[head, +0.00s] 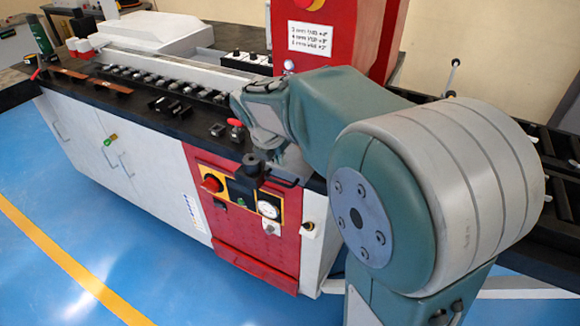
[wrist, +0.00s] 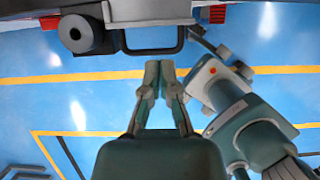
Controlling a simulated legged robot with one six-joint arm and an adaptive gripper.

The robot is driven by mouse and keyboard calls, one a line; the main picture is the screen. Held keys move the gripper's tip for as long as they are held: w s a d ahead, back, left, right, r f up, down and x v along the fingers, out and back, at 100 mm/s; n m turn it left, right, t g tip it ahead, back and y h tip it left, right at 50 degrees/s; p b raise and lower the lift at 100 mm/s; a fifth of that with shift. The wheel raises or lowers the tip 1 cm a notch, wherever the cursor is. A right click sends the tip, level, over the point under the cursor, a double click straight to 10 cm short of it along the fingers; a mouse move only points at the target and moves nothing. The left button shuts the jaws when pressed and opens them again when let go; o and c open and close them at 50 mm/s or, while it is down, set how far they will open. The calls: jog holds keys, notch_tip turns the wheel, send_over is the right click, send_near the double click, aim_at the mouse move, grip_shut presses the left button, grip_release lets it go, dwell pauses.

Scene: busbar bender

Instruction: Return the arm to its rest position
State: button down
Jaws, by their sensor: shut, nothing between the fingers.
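My gripper (wrist: 160,68) is in the middle of the wrist view. Its two fingertips meet, with nothing between them. In the head view my arm reaches over the near end of the busbar bender (head: 150,165), and its wrist end is above the dark top. The fingers cannot be made out clearly there. In the wrist view the fingertips point toward a black loop handle (wrist: 150,48) and a black round knob (wrist: 80,35) on the machine's edge. They appear apart from both, with the blue floor behind them.
The red front panel has a red rotary switch (head: 211,184) and a gauge (head: 268,209). A red column (head: 340,50) with a white label stands behind my arm. A black rail frame (head: 555,150) is at the right. The blue floor (head: 60,220) in front is clear.

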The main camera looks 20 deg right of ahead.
jog(key=s+a+r+m+t+y, duration=0.1)
jog(key=s+a+m, duration=0.2)
jog(key=s+m, duration=0.8)
jog(key=s+a+r+m+t+y, duration=0.2)
jog(key=s+a+m, duration=0.2)
jog(key=s+m, duration=0.7)
jog(key=m, duration=0.3)
jog(key=shift+r+y, duration=0.25)
jog(key=shift+y, duration=0.05)
